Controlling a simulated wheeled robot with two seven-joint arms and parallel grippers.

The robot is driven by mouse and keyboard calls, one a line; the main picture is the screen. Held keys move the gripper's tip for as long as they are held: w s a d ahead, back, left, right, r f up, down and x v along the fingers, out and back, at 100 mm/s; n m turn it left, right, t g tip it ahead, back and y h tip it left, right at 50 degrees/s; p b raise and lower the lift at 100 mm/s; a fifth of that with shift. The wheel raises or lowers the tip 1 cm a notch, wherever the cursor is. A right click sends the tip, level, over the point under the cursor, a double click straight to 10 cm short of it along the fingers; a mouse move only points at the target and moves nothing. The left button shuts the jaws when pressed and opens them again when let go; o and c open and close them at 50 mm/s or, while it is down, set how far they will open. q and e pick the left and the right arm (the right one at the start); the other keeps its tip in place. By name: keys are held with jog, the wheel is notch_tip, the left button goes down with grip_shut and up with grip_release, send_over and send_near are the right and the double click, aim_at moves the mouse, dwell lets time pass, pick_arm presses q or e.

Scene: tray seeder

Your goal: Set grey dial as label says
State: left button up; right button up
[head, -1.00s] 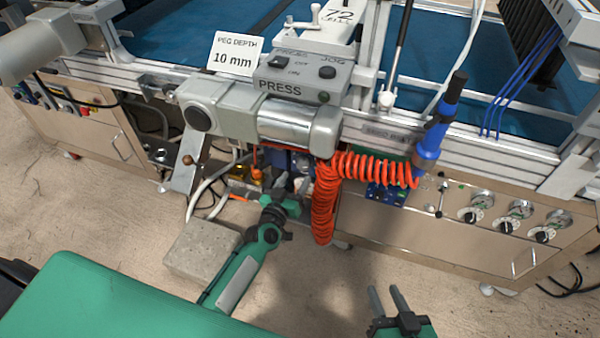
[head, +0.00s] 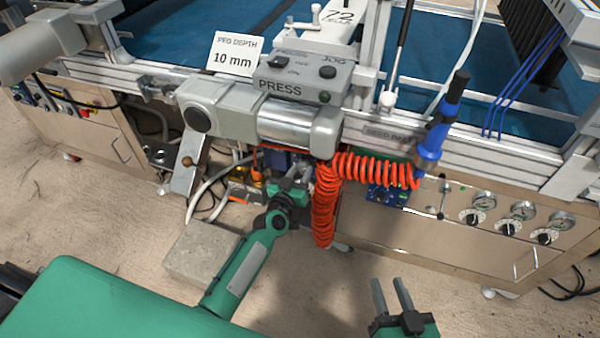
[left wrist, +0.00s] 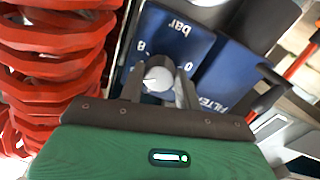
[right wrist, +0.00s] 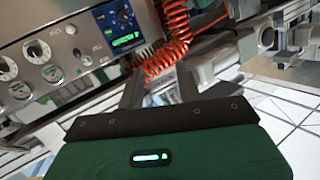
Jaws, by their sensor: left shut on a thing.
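A light grey round dial (left wrist: 158,78) sits on a blue panel (left wrist: 172,32) marked "bar", with "8" and "0" beside it. My left gripper (left wrist: 160,88) has its fingers on either side of the dial and is shut on it. In the head view my left gripper (head: 290,183) reaches under the press, where the dial is hidden. A white label (head: 234,56) on the machine reads "PEG DEPTH 10 mm". My right gripper (head: 391,296) is open and empty, low in front of the cabinet; its spread fingers also show in the right wrist view (right wrist: 160,88).
A coiled red hose (head: 323,205) hangs just right of my left gripper. A blue panel marked "FILTER" (left wrist: 222,85) is beside the dial. The cabinet at right has several black knobs (head: 508,228) and gauges. A stone block (head: 200,253) lies on the floor.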

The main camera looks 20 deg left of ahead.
pick_arm(q)
jog(key=shift+n, duration=2.1)
jog(key=shift+d+n+b, duration=0.1)
jog(key=shift+n+b, duration=0.2)
jog(key=shift+n, duration=0.5)
pick_arm(e)
jog(key=shift+w+d+r+t, duration=0.15)
jog(key=shift+w+r+t, duration=0.25)
jog(key=shift+r, duration=0.25)
jog(key=shift+w+d+r+t, duration=0.15)
jog(key=shift+w+r+t, duration=0.2)
jog(key=shift+r, duration=0.3)
jog(key=shift+f, duration=0.1)
pick_arm(q)
jog(key=o, duration=1)
